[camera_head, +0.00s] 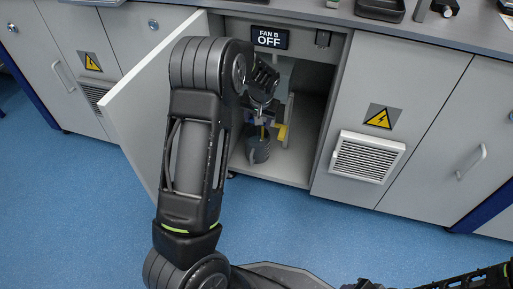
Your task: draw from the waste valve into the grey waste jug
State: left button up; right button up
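The grey waste jug (258,150) stands upright on the floor of the open cabinet, its mouth facing up. A thin yellow streak (262,133) shows above and at the jug's mouth; it looks like liquid, but is too small to be sure. A yellow part (282,132) sits just right of the jug's top, possibly of the valve; the valve itself is mostly hidden. My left gripper (266,112) is inside the cabinet opening, just above the jug; its fingers are too small and dark to read. My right arm shows at the bottom right, its gripper (368,285) partly cut off and unclear.
The cabinet door (145,95) stands open to the left, behind my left arm. A "FAN B OFF" display (269,38) is above the opening. A vent (366,157) and a warning sign (381,117) are on the panel to the right. The blue floor (330,225) in front is clear.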

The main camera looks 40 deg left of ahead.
pick_arm(q)
jog(key=shift+s+a+r+t+h, duration=0.1)
jog(key=shift+t+h, duration=0.3)
jog(key=shift+h, duration=0.7)
jog(key=o, duration=1.4)
jog(key=shift+a, duration=0.1)
jog(key=shift+r, duration=0.1)
jog(key=p+v, duration=0.2)
jog(key=v, duration=0.1)
jog(key=shift+p, duration=0.3)
